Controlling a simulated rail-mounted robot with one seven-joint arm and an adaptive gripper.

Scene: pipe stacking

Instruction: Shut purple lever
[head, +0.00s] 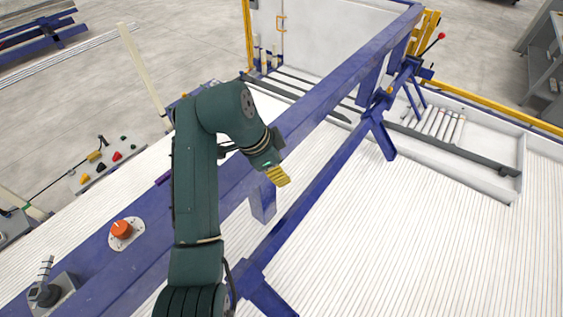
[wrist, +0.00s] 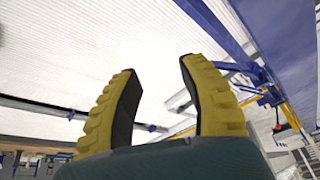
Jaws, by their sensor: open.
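My gripper (head: 278,176) has yellow ribbed fingers and hangs at the end of my green arm, near the long blue beam in the middle of the head view. In the wrist view the two fingers of my gripper (wrist: 158,72) stand apart with nothing between them. A small purple piece (head: 163,179) shows just left of my arm in the head view; it may be the purple lever, but my arm hides what lies beside it. My gripper is apart from it, to its right. I cannot make out a purple lever in the wrist view.
Long blue beams (head: 340,75) cross the scene close to my arm. An orange knob (head: 121,229) and a grey joystick (head: 45,290) sit at the lower left. A panel with coloured knobs (head: 104,162) is at the left. A red-tipped lever (head: 433,44) stands at the upper right.

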